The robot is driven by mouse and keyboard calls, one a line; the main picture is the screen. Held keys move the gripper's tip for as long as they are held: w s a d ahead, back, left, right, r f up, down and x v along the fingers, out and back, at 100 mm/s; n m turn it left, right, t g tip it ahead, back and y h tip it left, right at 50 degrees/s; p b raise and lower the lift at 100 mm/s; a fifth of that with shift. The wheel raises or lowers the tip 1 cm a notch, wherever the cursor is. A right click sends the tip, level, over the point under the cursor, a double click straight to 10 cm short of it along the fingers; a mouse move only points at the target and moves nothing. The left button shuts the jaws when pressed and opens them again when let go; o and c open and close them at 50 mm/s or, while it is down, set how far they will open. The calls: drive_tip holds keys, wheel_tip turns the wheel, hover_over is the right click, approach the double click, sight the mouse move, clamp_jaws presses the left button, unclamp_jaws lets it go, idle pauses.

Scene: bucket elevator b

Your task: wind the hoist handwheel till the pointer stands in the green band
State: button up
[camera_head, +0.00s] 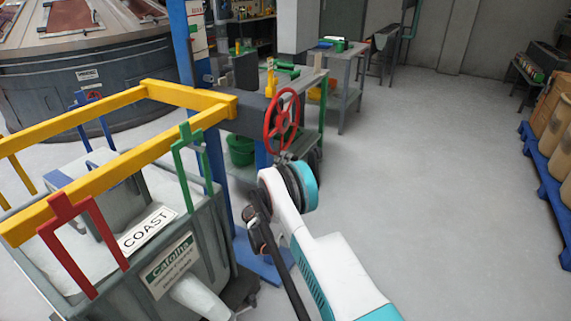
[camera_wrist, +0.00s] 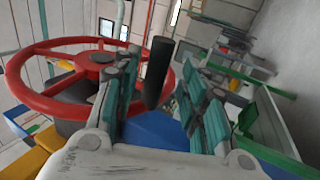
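The red handwheel (camera_head: 281,121) stands upright on the blue post's side in the head view. In the wrist view the red handwheel (camera_wrist: 93,59) fills the left, with its rim, spokes and hub showing. Its dark cylindrical handle (camera_wrist: 157,73) stands up between the fingers of my gripper (camera_wrist: 161,70). The fingers are apart, with gaps beside the handle; I see no clear contact. In the head view my gripper (camera_head: 283,158) is just below the wheel, largely hidden by my wrist. I cannot make out the pointer or a green band.
A yellow frame (camera_head: 190,93) with green and red hangers (camera_head: 83,240) sits over a grey bin (camera_head: 215,235) at left. A workbench (camera_head: 345,72) stands behind the wheel. Blue pallets (camera_head: 545,165) are at right. The floor (camera_head: 430,170) between is clear.

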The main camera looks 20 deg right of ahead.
drive_tip(key=v, duration=1.2)
idle(0.3)
